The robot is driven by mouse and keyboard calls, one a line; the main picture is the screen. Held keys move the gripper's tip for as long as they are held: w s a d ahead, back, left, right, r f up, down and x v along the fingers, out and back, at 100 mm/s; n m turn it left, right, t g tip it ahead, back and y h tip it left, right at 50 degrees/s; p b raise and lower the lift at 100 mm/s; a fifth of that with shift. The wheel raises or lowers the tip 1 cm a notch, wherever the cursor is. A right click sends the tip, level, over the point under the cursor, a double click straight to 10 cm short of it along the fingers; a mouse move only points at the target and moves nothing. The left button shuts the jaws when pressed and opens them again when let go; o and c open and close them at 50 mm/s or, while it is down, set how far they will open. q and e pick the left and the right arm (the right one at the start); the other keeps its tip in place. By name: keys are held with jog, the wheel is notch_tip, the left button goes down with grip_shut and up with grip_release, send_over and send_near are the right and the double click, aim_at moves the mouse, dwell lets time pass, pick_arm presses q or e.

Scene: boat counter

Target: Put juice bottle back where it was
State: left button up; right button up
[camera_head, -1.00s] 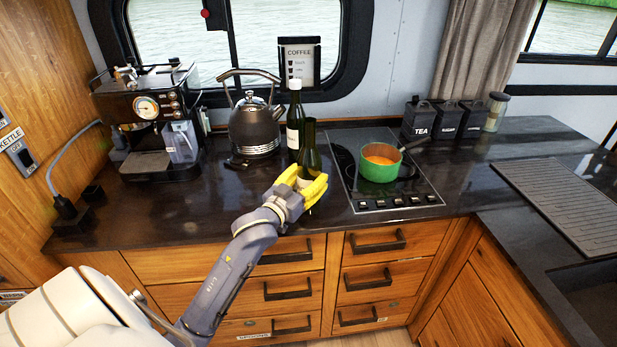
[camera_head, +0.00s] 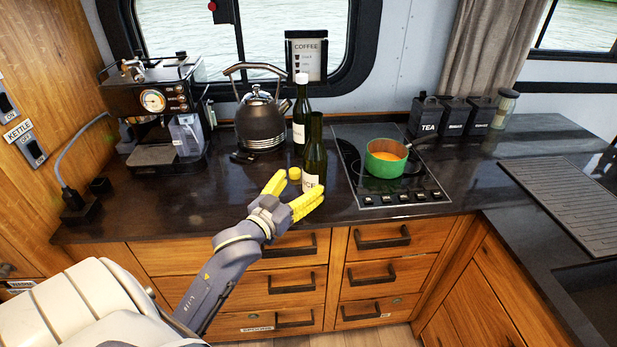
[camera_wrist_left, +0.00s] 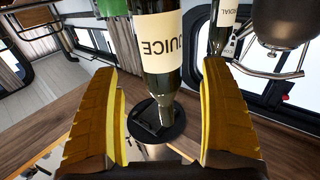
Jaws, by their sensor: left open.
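The juice bottle (camera_head: 315,155) is dark green with a pale label and an uncapped top. It stands upright on the dark counter, just left of the hob. In the left wrist view the bottle (camera_wrist_left: 157,45) shows its label reading JUICE, beyond and between the spread fingers. My left gripper (camera_head: 298,187) is open, its yellow fingers apart in front of the bottle's lower part. They show on both sides in the left wrist view (camera_wrist_left: 160,75). My right gripper is not in view.
A white-capped bottle (camera_head: 301,105) stands close behind the juice bottle. The kettle (camera_head: 261,123) is to the left, and a green pot (camera_head: 386,160) is on the hob (camera_head: 400,199). Counter in front of the coffee machine (camera_head: 155,105) is clear.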

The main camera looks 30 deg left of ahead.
pick_arm(q)
jog(key=shift+s, duration=2.4)
jog(key=shift+d, duration=0.1)
jog(key=s+d+f+m+g+y, duration=0.1)
jog(key=s+d+f+m+g, duration=0.15)
jog(key=s+f, duration=0.45)
jog(key=s+d+f+m+g+y, duration=0.15)
jog(key=s+f+g, duration=0.25)
jog(key=f, duration=0.7)
jog(key=s+d+f+m+g+y, duration=0.1)
jog(key=s+f+m+g, duration=0.3)
jog(key=f, duration=0.4)
jog(key=s+d+f+n+g+h, duration=0.1)
jog(key=s+d+f+g, duration=0.15)
jog(key=f, duration=1.35)
jog(key=s+d+f+g+h, duration=0.1)
jog(key=s+d+f+h, duration=0.2)
jog(key=f, duration=1.3)
jog(key=s+f+n+g, duration=0.2)
jog(key=s+f+n, duration=0.1)
jog(key=s+f, duration=1.5)
jog(key=s, duration=0.4)
jog(key=shift+a+f+g, duration=0.15)
jog(key=shift+g, duration=0.15)
